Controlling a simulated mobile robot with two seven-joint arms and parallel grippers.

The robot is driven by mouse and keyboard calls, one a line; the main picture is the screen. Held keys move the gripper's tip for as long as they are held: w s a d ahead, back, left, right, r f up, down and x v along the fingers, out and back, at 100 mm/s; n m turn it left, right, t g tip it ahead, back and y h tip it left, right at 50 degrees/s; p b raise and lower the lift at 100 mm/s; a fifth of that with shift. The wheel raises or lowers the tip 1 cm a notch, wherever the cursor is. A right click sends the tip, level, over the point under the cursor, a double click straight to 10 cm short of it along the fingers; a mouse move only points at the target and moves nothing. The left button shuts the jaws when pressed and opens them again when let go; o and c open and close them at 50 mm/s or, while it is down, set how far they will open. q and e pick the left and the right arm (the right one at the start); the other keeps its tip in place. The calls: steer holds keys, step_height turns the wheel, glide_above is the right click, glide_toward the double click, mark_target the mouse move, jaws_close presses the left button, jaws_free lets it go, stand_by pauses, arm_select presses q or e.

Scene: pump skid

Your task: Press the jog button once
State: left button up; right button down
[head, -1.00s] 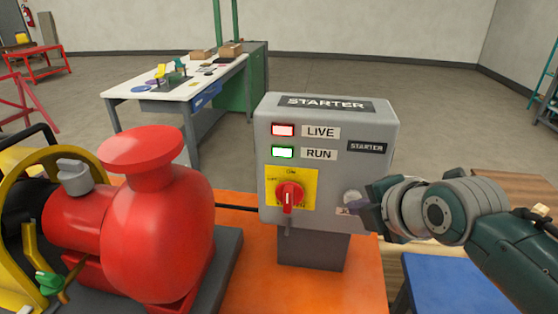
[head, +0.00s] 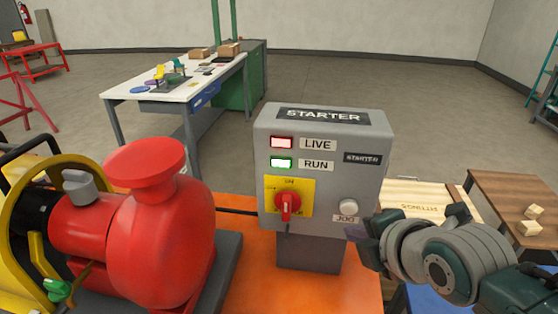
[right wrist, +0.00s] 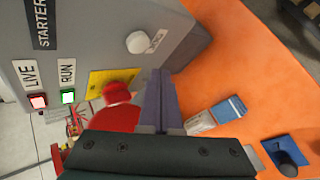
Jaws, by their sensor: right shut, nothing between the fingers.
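The grey starter box (head: 330,135) stands on a post on the orange skid. The white round jog button (head: 348,206) is at the lower right of its face, above a JOG label. The button also shows in the right wrist view (right wrist: 139,42), uncovered. My right gripper (head: 357,231) is shut and empty, below and right of the button and apart from it. In the right wrist view its closed fingers (right wrist: 161,72) point toward the box's lower part. The LIVE lamp (head: 282,142) glows reddish white and the RUN lamp (head: 281,163) is green-edged. My left gripper is not in view.
A red rotary switch (head: 288,205) on a yellow plate sits left of the button. The red pump (head: 160,230) stands left of the box. A wooden table (head: 510,200) with small blocks is at right, and a white workbench (head: 175,90) stands behind.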

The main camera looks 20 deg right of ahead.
steer(key=shift+s+a+p, duration=0.25)
steer(key=shift+s+a, duration=0.1)
steer(key=shift+s, duration=0.2)
steer(key=shift+s+a+p, duration=0.2)
steer(key=shift+s+a, duration=0.15)
steer(key=shift+s, duration=0.2)
steer(key=s+a+r+m+g+y, duration=0.1)
steer(key=s+a+r+m+g, duration=0.25)
steer(key=s+m, duration=0.5)
steer(key=s+a+r+m+g+y, duration=0.15)
steer(key=s+r+m, duration=0.25)
steer(key=s+m, duration=0.4)
step_height(320, 180, up, 24)
steer(key=s+g+p, duration=0.1)
steer(key=s+p, duration=0.1)
steer(key=p, duration=2.1)
steer(key=shift+a+h, duration=0.35)
